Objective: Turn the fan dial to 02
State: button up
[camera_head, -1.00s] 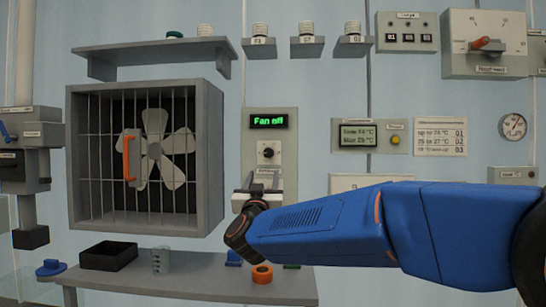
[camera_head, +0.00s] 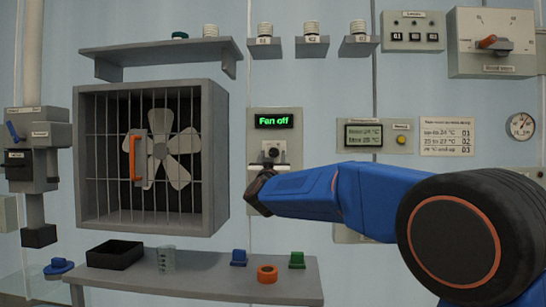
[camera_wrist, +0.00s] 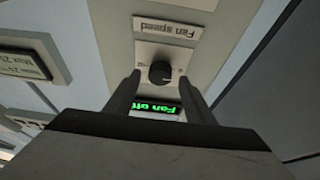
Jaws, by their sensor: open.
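The fan dial (camera_wrist: 160,73) is a round black knob on a light plate, under the green "Fan off" display (camera_head: 274,121) in the head view. In the wrist view the picture is upside down, with the "Fan speed" label (camera_wrist: 167,27) above the dial and the display below it. My gripper (camera_wrist: 160,85) is open, with one finger on each side of the dial. I cannot tell whether the fingers touch it. In the head view the dial (camera_head: 272,152) shows just above my gripper (camera_head: 265,168), and my arm hides the lower part of the panel.
The caged fan (camera_head: 150,158) with an orange handle stands left of the panel. A temperature display (camera_head: 363,134) and a printed chart (camera_head: 447,136) are on the right. A shelf (camera_head: 200,283) below holds a black tray and small coloured parts.

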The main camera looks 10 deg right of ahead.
jog(key=shift+w+d+r, duration=0.25)
jog(key=shift+w, duration=0.35)
jog(key=shift+c, duration=0.7)
jog(key=c, duration=0.9)
